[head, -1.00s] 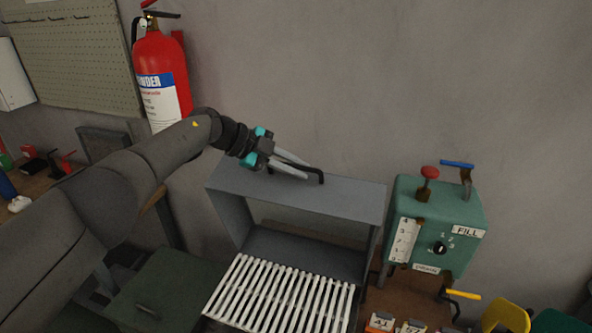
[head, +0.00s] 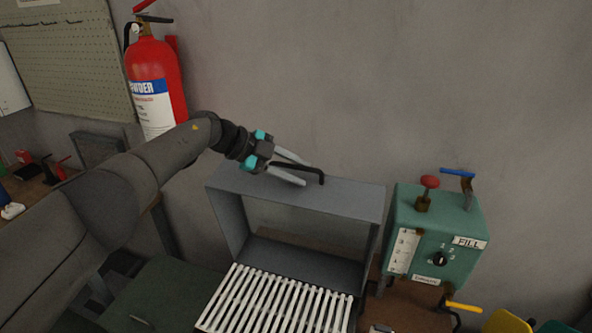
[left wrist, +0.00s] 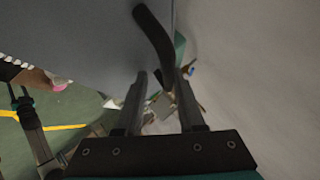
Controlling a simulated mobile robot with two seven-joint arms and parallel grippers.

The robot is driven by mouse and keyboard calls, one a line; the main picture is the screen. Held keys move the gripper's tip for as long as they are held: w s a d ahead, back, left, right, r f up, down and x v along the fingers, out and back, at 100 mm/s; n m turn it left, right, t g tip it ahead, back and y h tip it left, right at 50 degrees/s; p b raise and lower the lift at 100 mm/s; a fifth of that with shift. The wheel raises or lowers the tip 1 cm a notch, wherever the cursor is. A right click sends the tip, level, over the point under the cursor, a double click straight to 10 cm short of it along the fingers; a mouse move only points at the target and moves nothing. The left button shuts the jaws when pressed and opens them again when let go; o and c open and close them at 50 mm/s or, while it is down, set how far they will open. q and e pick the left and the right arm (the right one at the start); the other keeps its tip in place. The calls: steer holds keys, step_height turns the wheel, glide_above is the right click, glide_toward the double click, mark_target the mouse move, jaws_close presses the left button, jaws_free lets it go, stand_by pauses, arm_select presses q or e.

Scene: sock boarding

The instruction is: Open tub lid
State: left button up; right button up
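A grey box-like hood (head: 300,198) with an open front carries a black bar handle (head: 312,170) on its top. My left gripper (head: 298,170) is at this handle with its fingers apart, one on each side of the bar. The left wrist view shows the handle (left wrist: 153,35) reaching in between the two fingers, with gaps beside it. A dark green lidded box (head: 165,285), possibly the tub, is at the lower left, its lid lying flat. In the left wrist view, what looks like my right gripper (left wrist: 15,93) is at the left edge, too small to read.
White slats (head: 275,300) lie in front of the hood. A teal fill unit (head: 435,225) with a red knob and blue lever stands to its right. A red fire extinguisher (head: 155,85) hangs on the wall behind my left arm.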

arm_select(q)
steer(key=shift+o, duration=0.2)
steer(key=shift+s+a+r, duration=0.1)
steer(key=shift+a+r, duration=0.25)
steer(key=shift+a, duration=0.2)
steer(key=v, duration=1.4)
steer(key=shift+d+r, duration=0.1)
